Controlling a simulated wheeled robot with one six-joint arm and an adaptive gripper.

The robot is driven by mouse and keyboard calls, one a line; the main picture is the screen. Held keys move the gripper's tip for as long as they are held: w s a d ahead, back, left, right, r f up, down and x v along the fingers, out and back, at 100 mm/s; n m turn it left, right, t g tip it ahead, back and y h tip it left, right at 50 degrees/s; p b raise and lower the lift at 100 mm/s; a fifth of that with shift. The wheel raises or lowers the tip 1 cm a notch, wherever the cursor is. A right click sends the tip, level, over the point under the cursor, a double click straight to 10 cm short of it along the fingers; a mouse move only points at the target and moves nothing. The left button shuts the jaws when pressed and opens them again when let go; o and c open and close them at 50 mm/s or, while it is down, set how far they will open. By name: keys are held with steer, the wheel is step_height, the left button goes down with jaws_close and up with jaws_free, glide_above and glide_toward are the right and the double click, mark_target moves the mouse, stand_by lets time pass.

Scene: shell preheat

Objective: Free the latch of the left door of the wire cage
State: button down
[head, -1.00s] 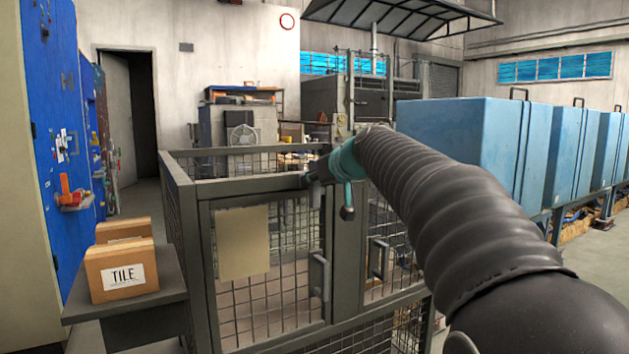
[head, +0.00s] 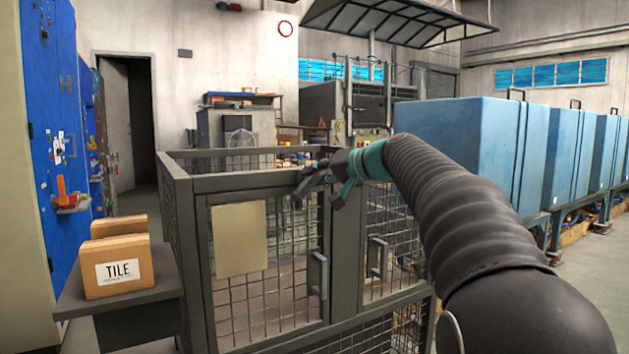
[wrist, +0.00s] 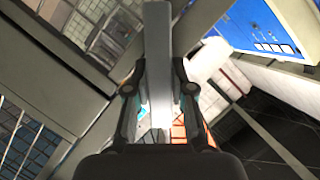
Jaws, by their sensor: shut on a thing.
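The wire cage has a grey top rail (head: 245,182) and a left mesh door (head: 285,262) with a tan plate (head: 239,240) and an upright handle (head: 317,274). The door looks closed in its frame. My gripper (head: 305,186) is at the top right corner of this door. In the wrist view my gripper (wrist: 158,78) is shut on a flat grey bar (wrist: 158,40), which I take to be the latch. The bar stands upright between the two fingers. In the head view the gripper hides the latch, so I cannot tell whether it is free.
The right door's handle (head: 377,258) is just right of the centre post. A side table (head: 150,296) at left holds TILE boxes (head: 117,266). Blue bins (head: 470,150) stand at the right behind my arm. Open floor shows at the far right.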

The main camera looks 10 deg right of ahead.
steer(key=m+y+b, duration=0.1)
steer(key=m, duration=0.2)
steer(key=shift+d+f+m+t+y+b, duration=0.1)
steer(key=shift+f+m+t+y+b, duration=0.2)
steer(key=shift+y+b, duration=0.1)
steer(key=shift+w+f+m+t+y+b, duration=0.1)
steer(key=shift+m+t+y+b, duration=0.25)
steer(key=shift+m, duration=0.5)
steer(key=shift+m+t+y+b, duration=0.2)
steer(key=shift+m+b, duration=0.25)
steer(key=shift+m, duration=0.4)
steer(key=c, duration=1)
jaws_free()
steer(key=v, duration=1.2)
steer(key=shift+d, duration=0.2)
